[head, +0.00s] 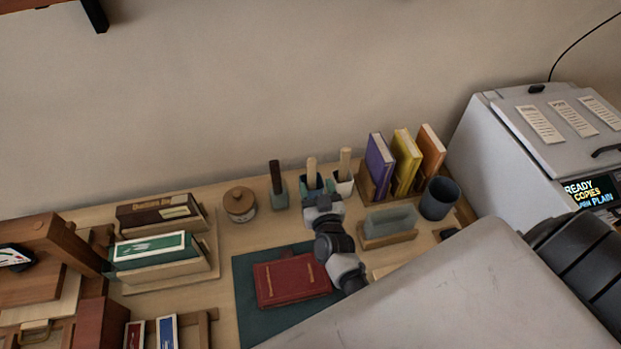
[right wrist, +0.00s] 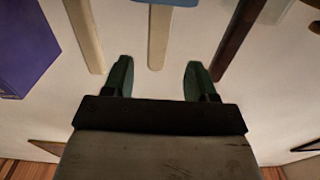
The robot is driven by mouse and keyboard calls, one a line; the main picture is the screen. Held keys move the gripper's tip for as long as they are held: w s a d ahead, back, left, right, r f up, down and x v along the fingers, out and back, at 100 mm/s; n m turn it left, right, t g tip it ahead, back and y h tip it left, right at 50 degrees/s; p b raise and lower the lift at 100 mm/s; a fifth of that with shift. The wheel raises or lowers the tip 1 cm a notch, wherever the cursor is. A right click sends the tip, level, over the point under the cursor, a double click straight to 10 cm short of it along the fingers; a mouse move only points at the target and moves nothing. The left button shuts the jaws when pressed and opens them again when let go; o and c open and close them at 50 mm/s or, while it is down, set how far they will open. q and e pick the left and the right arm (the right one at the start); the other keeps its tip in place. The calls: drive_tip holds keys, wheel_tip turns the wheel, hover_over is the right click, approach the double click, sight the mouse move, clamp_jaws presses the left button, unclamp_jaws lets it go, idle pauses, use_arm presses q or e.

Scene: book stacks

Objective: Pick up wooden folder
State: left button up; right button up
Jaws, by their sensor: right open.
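Three upright stick-like tools stand in small holders at the back of the table: a dark one (head: 276,176), a light wooden one (head: 311,172) in the middle and another light wooden one (head: 345,163). I cannot tell for certain which is the wooden folder. My right gripper (head: 322,192) is in front of the middle holder. In the right wrist view its green fingers (right wrist: 158,78) are open and empty. The middle wooden stick (right wrist: 158,35) lines up with the gap, its end just beyond the fingertips. My left gripper is not in view.
Purple (head: 379,164), yellow (head: 405,163) and orange books stand right of the holders. A round lidded jar (head: 240,204) is to their left. A dark cup (head: 440,198) stands at the right. A red book (head: 291,280) lies on a dark green mat (head: 247,305).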

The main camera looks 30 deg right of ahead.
sight(312, 171)
drive_tip(key=b+x, duration=0.1)
drive_tip(key=x, duration=0.2)
drive_tip(key=shift+w, duration=0.15)
drive_tip(key=b+x, duration=0.3)
drive_tip(key=x, duration=0.2)
drive_tip(key=shift+d+f, duration=0.1)
drive_tip(key=shift+d, duration=0.1)
drive_tip(key=shift+w, duration=0.2)
drive_tip(key=shift+s, duration=0.1)
drive_tip(key=shift+c, duration=0.9)
drive_tip(key=c, duration=0.8)
drive_tip(key=shift+c, duration=0.2)
drive_tip(key=shift+r, duration=0.2)
